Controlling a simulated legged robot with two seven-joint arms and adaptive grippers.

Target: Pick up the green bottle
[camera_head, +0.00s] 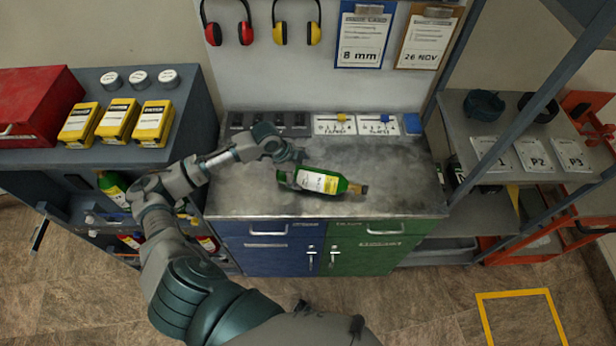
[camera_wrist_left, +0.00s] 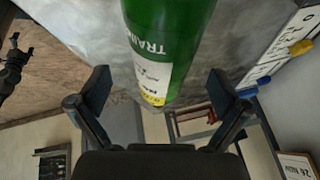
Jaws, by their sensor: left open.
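The green bottle (camera_head: 322,181) has a white and yellow label and lies on its side on the grey metal worktop (camera_head: 395,160). Its neck points right. My left gripper (camera_head: 287,176) is at the bottle's left end, with its fingers partly hidden in the head view. In the left wrist view, the green bottle (camera_wrist_left: 165,35) reaches down from the top edge towards the gap between the two spread fingers of my left gripper (camera_wrist_left: 160,95). The gripper is open, and I cannot tell whether a finger touches the bottle.
Another green bottle (camera_head: 113,188) stands on the lower left shelf. Yellow boxes (camera_head: 117,119) and a red case (camera_head: 35,105) sit on the left cabinet. A rack (camera_head: 520,150) stands at the right. The worktop right of the bottle is clear.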

